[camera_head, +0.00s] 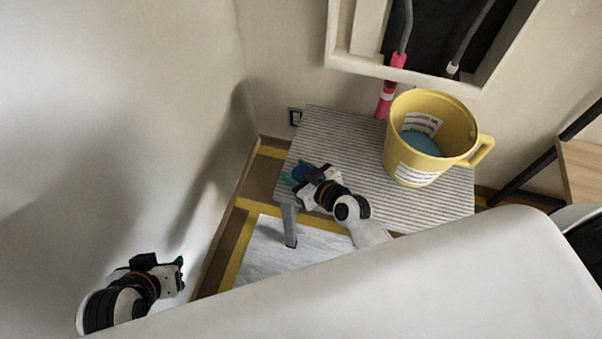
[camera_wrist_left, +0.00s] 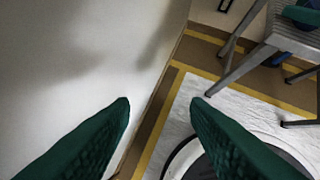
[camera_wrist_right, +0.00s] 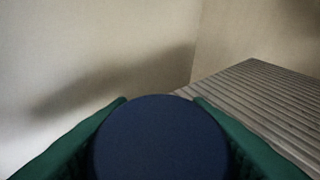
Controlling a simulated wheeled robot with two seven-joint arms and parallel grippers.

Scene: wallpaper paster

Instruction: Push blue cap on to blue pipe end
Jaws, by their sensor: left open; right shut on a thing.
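My right gripper (camera_head: 294,177) is shut on the blue cap (camera_head: 300,172), just off the left end of the striped table. The right wrist view shows the cap as a dark blue disc (camera_wrist_right: 160,140) between the green fingers (camera_wrist_right: 160,103). My left gripper (camera_head: 181,274) is at the lower left of the head view, near the white wall. Its green fingers are apart and empty in the left wrist view (camera_wrist_left: 161,103). I cannot make out a blue pipe end in any view.
A yellow bucket (camera_head: 401,172) with blue contents stands on the striped table (camera_head: 345,135). A pink-banded pipe (camera_head: 397,62) runs down by the wall opening (camera_head: 480,85). A white sheet (camera_head: 275,255) lies on the yellow-striped floor. White wall closes the left side.

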